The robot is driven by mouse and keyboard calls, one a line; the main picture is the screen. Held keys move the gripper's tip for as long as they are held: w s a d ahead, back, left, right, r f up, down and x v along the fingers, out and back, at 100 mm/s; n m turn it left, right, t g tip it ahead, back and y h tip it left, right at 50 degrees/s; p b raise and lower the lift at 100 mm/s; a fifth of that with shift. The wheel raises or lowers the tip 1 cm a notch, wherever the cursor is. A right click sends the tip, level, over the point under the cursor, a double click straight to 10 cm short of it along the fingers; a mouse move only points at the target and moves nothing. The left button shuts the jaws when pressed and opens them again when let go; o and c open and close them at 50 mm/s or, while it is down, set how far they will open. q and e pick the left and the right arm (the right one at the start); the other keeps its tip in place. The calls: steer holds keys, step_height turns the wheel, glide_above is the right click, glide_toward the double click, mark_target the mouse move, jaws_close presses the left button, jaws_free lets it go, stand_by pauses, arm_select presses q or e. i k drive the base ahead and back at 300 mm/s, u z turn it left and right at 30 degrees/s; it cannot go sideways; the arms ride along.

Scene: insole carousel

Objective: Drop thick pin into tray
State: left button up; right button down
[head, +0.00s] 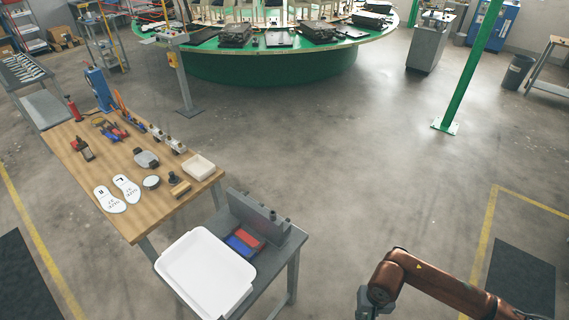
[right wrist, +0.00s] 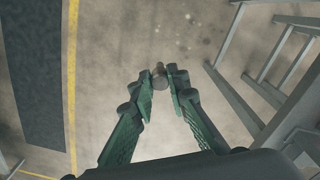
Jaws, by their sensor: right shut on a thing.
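My right gripper (right wrist: 165,82) shows in the right wrist view, its green fingers shut on a short grey-brown pin (right wrist: 160,70). The pin shows between the fingertips, with bare floor beyond it. My left gripper is not in view.
The grey stand (head: 270,262) also holds a block with pins and a red and blue bin (head: 243,241). The wooden table (head: 100,165) carries insoles and tools. A grey frame (right wrist: 235,98) is right of my gripper in the wrist view. Open floor lies mid-room.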

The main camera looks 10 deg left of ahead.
mark_target(204, 168)
steer(key=z, duration=1.2)
steer(key=i, duration=3.25)
steer(key=u, duration=2.8)
steer(key=i, duration=2.75)
steer(key=u, duration=0.85)
